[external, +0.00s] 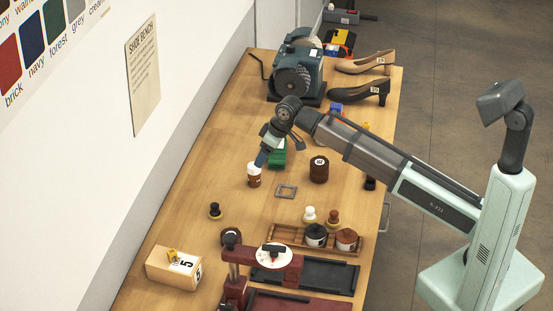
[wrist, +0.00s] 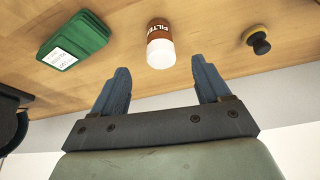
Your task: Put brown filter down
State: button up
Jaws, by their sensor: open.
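The brown filter (wrist: 159,32) stands on the wooden bench, a small brown cylinder with a white end and the word FILTER on its side. It also shows in the external view (external: 254,181). My gripper (wrist: 161,75) is open, with its blue fingers apart on either side of the filter's white end in the wrist picture. In the external view my gripper (external: 262,160) is just above and beside the filter. No contact between fingers and filter is visible. The exact gap is hard to tell.
A wooden tray (external: 290,238) stands in front.

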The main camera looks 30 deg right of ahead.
jog(key=shift+s+d+r, duration=0.2)
jog(key=shift+r, duration=0.4)
